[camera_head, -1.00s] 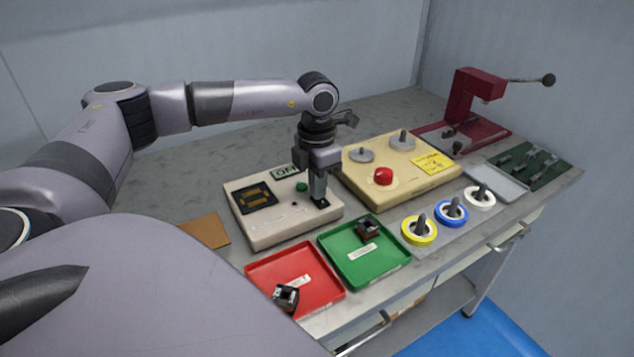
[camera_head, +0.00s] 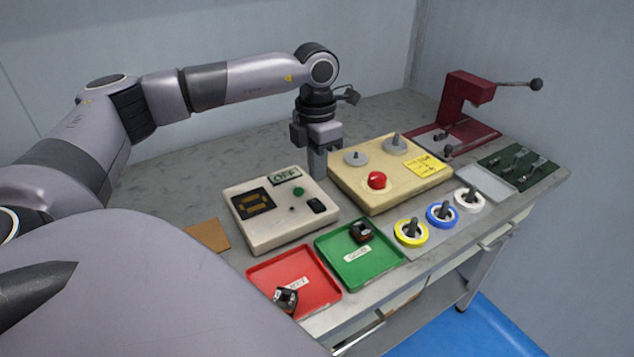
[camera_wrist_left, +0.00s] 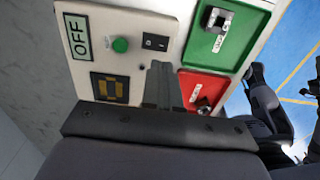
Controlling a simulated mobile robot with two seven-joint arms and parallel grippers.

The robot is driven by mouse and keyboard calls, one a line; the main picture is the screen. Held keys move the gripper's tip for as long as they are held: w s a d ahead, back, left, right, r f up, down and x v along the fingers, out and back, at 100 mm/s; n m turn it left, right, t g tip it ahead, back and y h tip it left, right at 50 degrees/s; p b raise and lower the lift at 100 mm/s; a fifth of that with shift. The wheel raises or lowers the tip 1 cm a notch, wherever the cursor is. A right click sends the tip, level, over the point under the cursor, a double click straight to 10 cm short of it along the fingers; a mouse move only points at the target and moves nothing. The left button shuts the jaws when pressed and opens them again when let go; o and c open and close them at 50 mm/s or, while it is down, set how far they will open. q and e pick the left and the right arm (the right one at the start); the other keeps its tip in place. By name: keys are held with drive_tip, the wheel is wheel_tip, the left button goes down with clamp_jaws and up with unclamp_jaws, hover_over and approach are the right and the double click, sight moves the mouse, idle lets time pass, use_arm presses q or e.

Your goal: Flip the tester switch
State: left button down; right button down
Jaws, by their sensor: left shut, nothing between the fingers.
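The cream tester box (camera_head: 262,225) stands on the grey bench, with a black rocker switch (camera_head: 316,206) at its right front. Its sign (camera_head: 285,175) reads OFF. It also has a green button (camera_head: 298,192) and a dark display panel (camera_head: 253,203) with amber marks. My left gripper (camera_head: 318,172) is shut and empty, pointing down beside the box's back right, apart from the switch. In the left wrist view, the switch (camera_wrist_left: 155,42) shows uncovered just beyond the shut fingers (camera_wrist_left: 158,70).
A red tray (camera_head: 262,272) and a green tray (camera_head: 338,277) lie in front of the tester, each holding a small part. A cream winder with a red button (camera_head: 377,180) stands close to the right. Coloured spools (camera_head: 410,240) and a red press (camera_head: 458,105) are farther right.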

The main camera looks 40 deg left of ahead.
use_arm(q)
wheel_tip(320, 180, up, 7)
drive_tip(key=shift+a+f, duration=0.15)
idle(0.7)
